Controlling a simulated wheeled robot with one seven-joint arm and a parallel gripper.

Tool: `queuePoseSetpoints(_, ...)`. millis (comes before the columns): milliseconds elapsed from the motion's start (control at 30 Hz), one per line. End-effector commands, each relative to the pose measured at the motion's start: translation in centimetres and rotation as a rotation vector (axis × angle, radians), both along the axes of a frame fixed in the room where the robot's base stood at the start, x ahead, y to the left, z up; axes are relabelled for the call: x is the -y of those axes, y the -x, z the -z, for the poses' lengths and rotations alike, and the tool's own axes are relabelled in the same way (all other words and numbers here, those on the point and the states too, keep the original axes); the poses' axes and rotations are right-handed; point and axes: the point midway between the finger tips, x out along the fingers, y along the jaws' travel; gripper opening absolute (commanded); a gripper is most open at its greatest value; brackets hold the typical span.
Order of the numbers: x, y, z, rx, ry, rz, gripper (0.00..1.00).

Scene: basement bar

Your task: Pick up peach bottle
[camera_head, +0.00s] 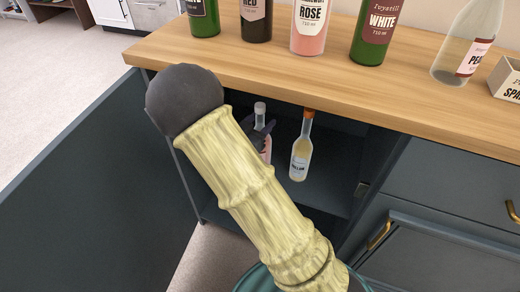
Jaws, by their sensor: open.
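A clear bottle (453,70) with a pinkish label whose visible letters read "PEA" stands upright on the wooden counter at the far right. Inside the open cabinet below, a pale bottle with a light cap (260,107) and a pinkish lower part stands behind my arm; its label cannot be read. My gripper (262,130), dark and partly hidden by my arm, is open at this cabinet bottle. Its fingers overlap the bottle in the picture; I cannot tell whether they touch it. My gripper is well below and left of the counter bottle.
A bottle with an orange cap and yellowish contents (300,150) stands just right of my gripper in the cabinet. The open dark door (80,190) is at left. Wine bottles, including a rose bottle (311,25), and a small box (507,78) stand on the counter (300,75).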

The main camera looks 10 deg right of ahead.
Motion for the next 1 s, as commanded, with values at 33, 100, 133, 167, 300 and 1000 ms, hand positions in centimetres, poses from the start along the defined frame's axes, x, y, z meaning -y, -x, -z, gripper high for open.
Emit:
queuePoseSetpoints(33, 0.03, -0.07, -0.03, 0.0, 0.0, -0.001, 0.47)
queuePoseSetpoints(100, 0.0, -0.07, -0.07, 0.0, 0.0, -0.002, 0.47)
queuePoseSetpoints(133, -0.01, -0.06, -0.06, 0.0, 0.0, -0.002, 0.47)
queuePoseSetpoints(167, -0.01, -0.06, -0.06, 0.0, 0.0, -0.001, 0.47)
queuePoseSetpoints(300, -0.02, -0.04, -0.05, 0.0, 0.0, -0.001, 0.47)
queuePoseSetpoints(1000, -0.04, -0.03, -0.03, -0.001, -0.001, -0.002, 0.0)
